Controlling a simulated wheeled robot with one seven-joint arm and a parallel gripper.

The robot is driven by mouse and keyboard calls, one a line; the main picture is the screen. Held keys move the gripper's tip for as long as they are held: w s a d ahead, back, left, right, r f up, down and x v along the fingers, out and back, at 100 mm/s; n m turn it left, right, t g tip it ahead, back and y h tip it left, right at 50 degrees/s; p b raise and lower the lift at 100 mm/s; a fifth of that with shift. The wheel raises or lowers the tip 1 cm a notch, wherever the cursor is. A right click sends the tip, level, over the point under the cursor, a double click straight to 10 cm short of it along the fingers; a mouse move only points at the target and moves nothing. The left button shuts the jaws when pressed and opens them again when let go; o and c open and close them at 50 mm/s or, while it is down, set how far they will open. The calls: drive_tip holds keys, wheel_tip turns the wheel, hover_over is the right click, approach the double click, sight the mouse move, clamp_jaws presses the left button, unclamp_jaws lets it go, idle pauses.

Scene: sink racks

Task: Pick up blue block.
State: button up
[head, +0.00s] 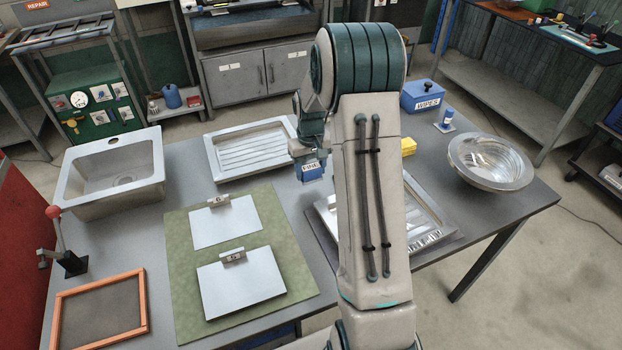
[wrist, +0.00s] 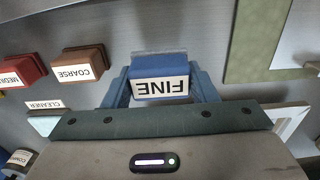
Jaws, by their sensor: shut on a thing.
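The blue block (head: 313,171) carries a white label reading FINE. In the head view it hangs at the end of my arm, over the grey table just right of the ridged steel tray. My gripper (wrist: 160,88) is shut on it, with a blue finger on each side of the block (wrist: 158,66) in the wrist view. The label appears upside down there. The block looks raised above the table, though the exact gap is hard to judge.
A brown COARSE block (wrist: 82,64) and a red MEDIUM block (wrist: 20,71) lie left in the wrist view. The head view shows a sink (head: 113,172), the ridged tray (head: 250,147), a green mat (head: 180,262) with two plates, and a steel bowl (head: 490,160). My arm hides the middle.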

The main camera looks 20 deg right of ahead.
drive_tip(key=s+d+r+b, duration=0.1)
drive_tip(key=s+r, duration=0.5)
drive_tip(key=s, duration=0.5)
drive_tip(key=shift+s+d+r+b, duration=0.25)
drive_tip(key=shift+d+r+b, duration=0.05)
drive_tip(key=shift+b, duration=0.05)
